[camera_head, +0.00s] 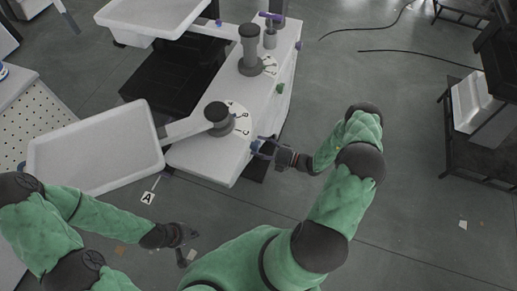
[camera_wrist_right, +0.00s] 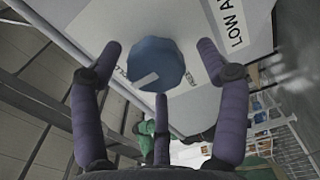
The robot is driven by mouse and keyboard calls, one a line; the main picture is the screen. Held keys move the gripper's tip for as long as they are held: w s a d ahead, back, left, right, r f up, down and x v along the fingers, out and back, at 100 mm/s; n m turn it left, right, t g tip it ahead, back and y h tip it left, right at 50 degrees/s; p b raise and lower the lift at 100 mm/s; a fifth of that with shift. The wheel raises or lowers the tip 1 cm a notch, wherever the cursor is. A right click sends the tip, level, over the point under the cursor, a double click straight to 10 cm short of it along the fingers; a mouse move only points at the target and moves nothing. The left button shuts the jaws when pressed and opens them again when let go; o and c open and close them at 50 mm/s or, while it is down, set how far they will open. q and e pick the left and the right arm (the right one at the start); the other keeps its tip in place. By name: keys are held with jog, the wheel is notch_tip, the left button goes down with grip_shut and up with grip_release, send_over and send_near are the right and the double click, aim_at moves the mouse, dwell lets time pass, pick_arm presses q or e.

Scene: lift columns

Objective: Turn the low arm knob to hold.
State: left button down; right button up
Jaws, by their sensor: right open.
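The low arm knob (camera_wrist_right: 155,64) is a blue, many-sided knob with a pale pointer mark on the white cabinet face. Part of a "LOW A" label (camera_wrist_right: 232,25) shows beside it, and the text near the knob is partly covered. In the head view the knob (camera_head: 254,148) is small at the cabinet's near end. My right gripper (camera_head: 264,148) is open in front of it. In the right wrist view its purple fingers spread around the knob with visible gaps. My left gripper (camera_head: 184,236) hangs low at the left, away from the cabinet; its fingers are too small to judge.
The white cabinet (camera_head: 205,160) carries grey columns, the nearer one (camera_head: 217,115) bearing an arm with a tray (camera_head: 95,150). A black rack (camera_head: 470,135) stands at the right. The floor between is mostly clear.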

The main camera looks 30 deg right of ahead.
jog(key=v, duration=1.1)
jog(key=shift+s, duration=0.35)
jog(key=shift+d, duration=0.2)
